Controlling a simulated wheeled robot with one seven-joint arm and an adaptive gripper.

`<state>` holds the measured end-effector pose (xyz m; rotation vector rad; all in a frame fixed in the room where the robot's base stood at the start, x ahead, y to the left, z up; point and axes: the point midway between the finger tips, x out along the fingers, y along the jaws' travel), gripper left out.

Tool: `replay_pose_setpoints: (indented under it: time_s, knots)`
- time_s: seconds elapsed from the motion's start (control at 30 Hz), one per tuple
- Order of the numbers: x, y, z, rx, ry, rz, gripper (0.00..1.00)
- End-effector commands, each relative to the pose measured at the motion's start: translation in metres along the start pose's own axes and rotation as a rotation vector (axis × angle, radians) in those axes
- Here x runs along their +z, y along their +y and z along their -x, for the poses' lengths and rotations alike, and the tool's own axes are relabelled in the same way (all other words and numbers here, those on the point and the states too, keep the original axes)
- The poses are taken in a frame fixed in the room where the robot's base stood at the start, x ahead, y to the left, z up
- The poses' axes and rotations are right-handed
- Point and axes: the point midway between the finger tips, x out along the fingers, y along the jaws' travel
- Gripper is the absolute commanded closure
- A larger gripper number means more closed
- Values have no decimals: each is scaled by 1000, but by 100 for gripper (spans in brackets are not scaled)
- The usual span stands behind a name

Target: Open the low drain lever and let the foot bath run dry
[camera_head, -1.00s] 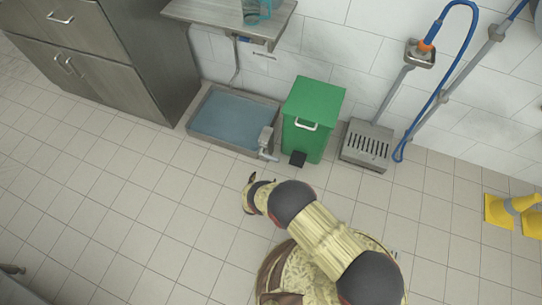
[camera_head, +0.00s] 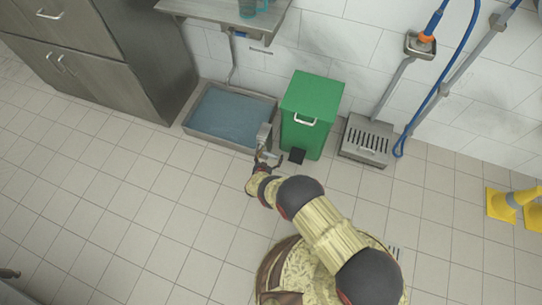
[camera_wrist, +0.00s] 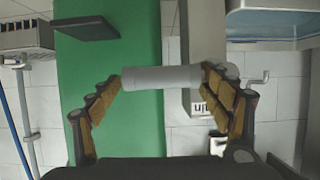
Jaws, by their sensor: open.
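The foot bath (camera_head: 188,128) is a shallow grey tray on the floor by the wall, with blue water in it. A grey valve post (camera_head: 264,138) stands at its front right corner. In the wrist view the drain lever (camera_wrist: 160,77) shows as a pale grey cylinder lying across between my fingertips. It sticks out from the grey post (camera_wrist: 205,35). My gripper (camera_head: 268,160) is low beside the post in the head view. In the wrist view my gripper (camera_wrist: 163,80) is open, with one finger near each end of the lever; contact cannot be told.
A green pedal bin (camera_head: 312,105) stands close right of the post, its black pedal (camera_head: 297,156) near my gripper. A grated boot washer (camera_head: 367,142) with a blue hose is further right. A steel cabinet (camera_head: 130,60) stands left. The tiled floor in front is clear.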

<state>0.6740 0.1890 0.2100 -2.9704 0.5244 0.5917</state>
Motion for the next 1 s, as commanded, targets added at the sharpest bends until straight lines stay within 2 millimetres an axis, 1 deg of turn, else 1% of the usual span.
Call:
replay_pose_setpoints:
  time_s: [0.27,0.3,1.0]
  knots:
    - [-1,-1,-2,-1,0,1,21]
    - [-1,-1,-2,-1,0,1,22]
    - [-1,-1,-2,-1,0,1,62]
